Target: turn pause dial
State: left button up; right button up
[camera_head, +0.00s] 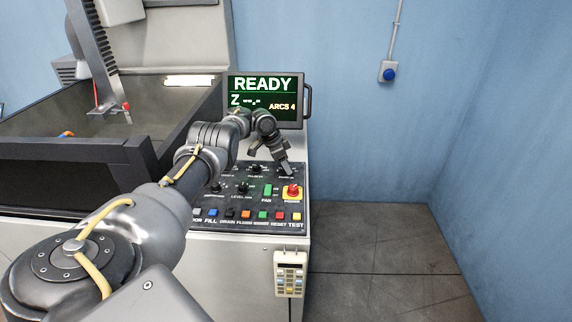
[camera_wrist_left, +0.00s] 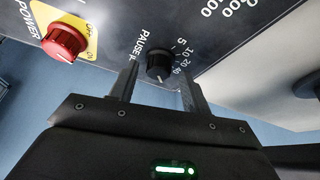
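The pause dial (camera_wrist_left: 159,65) is a round black knob on the dark control panel, lettered "PAUSE" with marks including 5, 10, 20 and 40 around it. My left gripper (camera_wrist_left: 161,84) is open in the left wrist view, one finger on each side of the dial. Gaps show between the knob and both fingers; I cannot tell how far the fingertips reach down along it. In the head view my left gripper (camera_head: 284,168) points down at the upper right of the control panel (camera_head: 222,187) and hides the dial. My right gripper is not in view.
A red power knob on a yellow plate (camera_head: 291,192) sits close to the gripper; it also shows in the left wrist view (camera_wrist_left: 63,43). A screen (camera_head: 264,98) behind reads READY and ARCS 4. Coloured buttons line the panel front. A handset (camera_head: 290,274) hangs below.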

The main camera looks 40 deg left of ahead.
aim_at(278, 173)
pick_arm(q)
jog(key=p+v, duration=0.2)
jog(key=v, duration=0.9)
jog(key=shift+d+f, duration=0.1)
jog(key=shift+f, duration=0.05)
dwell(0.3)
